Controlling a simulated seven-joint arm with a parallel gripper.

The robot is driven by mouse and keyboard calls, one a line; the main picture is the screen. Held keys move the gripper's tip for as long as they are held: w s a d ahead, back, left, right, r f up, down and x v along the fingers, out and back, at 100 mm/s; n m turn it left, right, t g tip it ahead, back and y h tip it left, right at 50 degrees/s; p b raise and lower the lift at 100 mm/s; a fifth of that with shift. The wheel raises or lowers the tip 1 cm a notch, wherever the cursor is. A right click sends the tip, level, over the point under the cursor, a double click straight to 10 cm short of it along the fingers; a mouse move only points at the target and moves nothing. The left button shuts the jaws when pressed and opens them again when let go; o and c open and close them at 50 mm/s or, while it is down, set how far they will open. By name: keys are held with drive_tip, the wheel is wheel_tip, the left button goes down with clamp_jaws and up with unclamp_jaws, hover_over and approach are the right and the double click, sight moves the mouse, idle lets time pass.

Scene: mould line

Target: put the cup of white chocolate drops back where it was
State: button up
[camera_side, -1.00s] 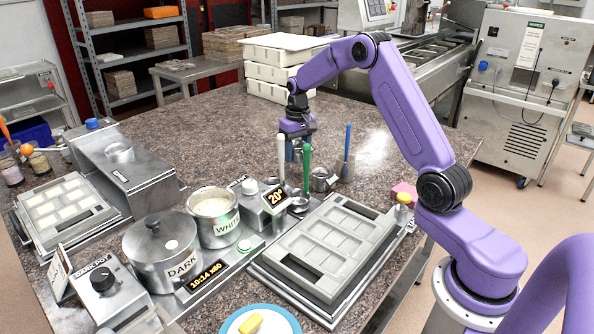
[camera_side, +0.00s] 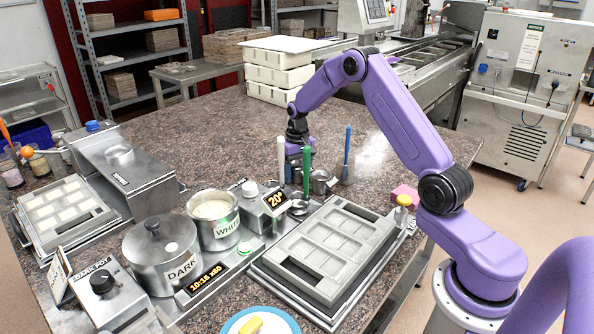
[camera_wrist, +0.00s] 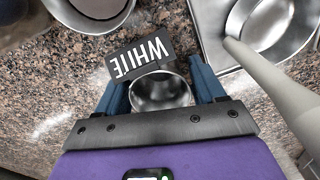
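In the wrist view a small metal cup (camera_wrist: 160,92) sits between the two blue fingers of my gripper (camera_wrist: 160,85), which appear to press on its sides. Its visible inside looks bare metal, with no drops that I can make out. A black WHITE label (camera_wrist: 140,56) stands right at the cup's far rim; I cannot tell whether it is fixed to the cup. In the side view my gripper (camera_side: 299,153) is low over the worktop, behind the upright white and green handles. These hide the fingertips and the held cup there, so its contact with the worktop cannot be told.
A white handle (camera_side: 282,158), green handle (camera_side: 306,170) and blue handle (camera_side: 347,146) stand close by. Another metal cup (camera_side: 321,182) is beside them. The mould (camera_side: 330,250), WHITE pot (camera_side: 215,232) and DARK pot (camera_side: 160,265) are nearer.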

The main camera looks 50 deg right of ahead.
drive_tip(key=shift+o, duration=0.6)
wheel_tip(320, 180, up, 12)
drive_tip(key=shift+r, duration=0.2)
